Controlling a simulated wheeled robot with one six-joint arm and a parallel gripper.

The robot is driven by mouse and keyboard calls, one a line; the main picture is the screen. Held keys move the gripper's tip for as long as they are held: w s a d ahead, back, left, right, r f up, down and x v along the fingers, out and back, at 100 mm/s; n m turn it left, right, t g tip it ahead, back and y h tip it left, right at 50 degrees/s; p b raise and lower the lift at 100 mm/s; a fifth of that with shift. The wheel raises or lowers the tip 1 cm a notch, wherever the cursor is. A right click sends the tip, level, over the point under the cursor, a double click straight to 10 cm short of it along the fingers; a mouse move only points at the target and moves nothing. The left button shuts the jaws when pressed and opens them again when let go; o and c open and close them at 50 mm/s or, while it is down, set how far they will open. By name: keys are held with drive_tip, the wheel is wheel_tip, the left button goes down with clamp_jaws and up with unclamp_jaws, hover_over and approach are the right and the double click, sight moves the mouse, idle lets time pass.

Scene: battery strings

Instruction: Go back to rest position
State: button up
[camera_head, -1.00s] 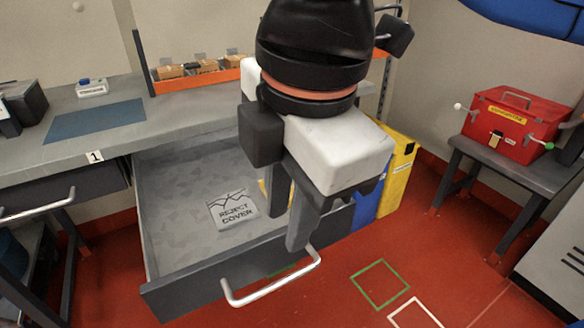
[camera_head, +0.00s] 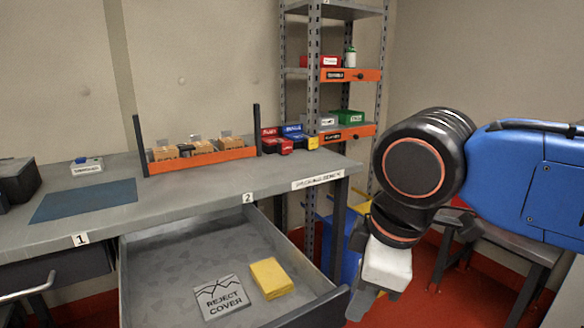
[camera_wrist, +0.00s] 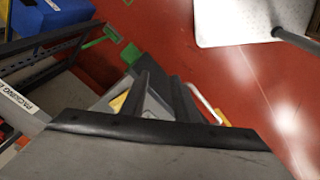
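My arm is folded at the right of the head view, and my gripper (camera_head: 362,302) hangs low there, right of the open drawer. In the wrist view my gripper (camera_wrist: 161,88) shows two dark fingers with a gap between them and nothing held. The open drawer (camera_head: 160,262) holds a grey plate marked REJECT COVER (camera_head: 221,297) and a yellow block (camera_head: 271,278), lying side by side and apart from my gripper.
The grey workbench (camera_head: 180,200) carries a blue mat (camera_head: 84,200) and an orange rack (camera_head: 203,160) of small boxes. A metal shelf (camera_head: 312,100) stands behind. A dark side table (camera_head: 510,250) is partly hidden behind my arm. Red floor shows at the lower right.

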drive_tip(key=d+f+m+t, duration=0.1)
drive_tip(key=d+f+m, duration=0.6)
drive_tip(key=d, duration=0.2)
drive_tip(key=w+d+f+m+t+h, duration=0.1)
drive_tip(key=d+f+m, duration=0.6)
drive_tip(key=d, duration=0.2)
drive_tip(key=shift+d, duration=0.3)
